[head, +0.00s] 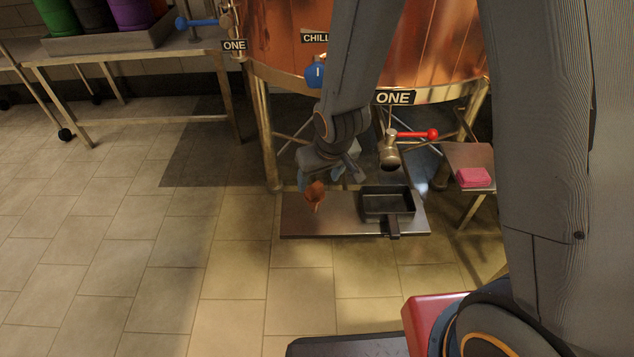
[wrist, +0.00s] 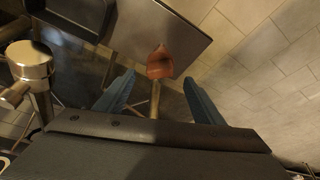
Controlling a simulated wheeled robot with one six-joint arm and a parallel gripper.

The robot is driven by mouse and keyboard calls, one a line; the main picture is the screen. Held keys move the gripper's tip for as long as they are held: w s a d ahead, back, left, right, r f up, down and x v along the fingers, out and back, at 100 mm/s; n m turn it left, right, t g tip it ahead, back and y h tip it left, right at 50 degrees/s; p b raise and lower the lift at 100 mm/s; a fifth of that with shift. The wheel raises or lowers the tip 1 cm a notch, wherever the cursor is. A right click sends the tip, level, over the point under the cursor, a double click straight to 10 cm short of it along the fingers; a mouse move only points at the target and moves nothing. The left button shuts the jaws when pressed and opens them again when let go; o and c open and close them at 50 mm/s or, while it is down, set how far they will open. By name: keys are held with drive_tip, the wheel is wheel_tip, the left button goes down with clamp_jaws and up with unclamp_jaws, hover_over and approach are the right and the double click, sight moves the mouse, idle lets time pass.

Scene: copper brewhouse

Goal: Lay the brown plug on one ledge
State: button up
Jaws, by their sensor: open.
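The brown plug (head: 315,190) shows at the left part of a low metal ledge (head: 340,226) in front of the copper vessel. In the wrist view the plug (wrist: 160,62) is just beyond my fingertips, with a thin tan stem running back between the fingers. Whether it rests on the ledge (wrist: 178,30) or sits above it I cannot tell. My gripper (head: 330,180) is open, its blue fingers apart on either side of the stem, with gaps visible in the wrist view (wrist: 158,84). A second ledge (head: 472,158) stands at the right.
A black pan (head: 388,203) with a handle sits on the low ledge, right of the plug. A pink block (head: 473,177) lies on the right ledge. A valve with a red-ended lever (head: 415,134) juts from the copper vessel (head: 290,40). The tiled floor at left is clear.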

drive_tip(key=s+d+r+g+p, duration=0.1)
drive_tip(key=s+d+r+g, duration=0.1)
drive_tip(key=s+r, duration=0.8)
drive_tip(key=s+d+r+m+g+p, duration=0.1)
drive_tip(key=s+d+r, duration=0.3)
drive_tip(key=s+r, duration=0.6)
wheel_tip(320, 180, up, 5)
drive_tip(key=shift+s+d+f+g+h+p, duration=0.2)
drive_tip(key=shift+s+g+h+p, duration=0.05)
drive_tip(key=shift+g+h+p, duration=0.15)
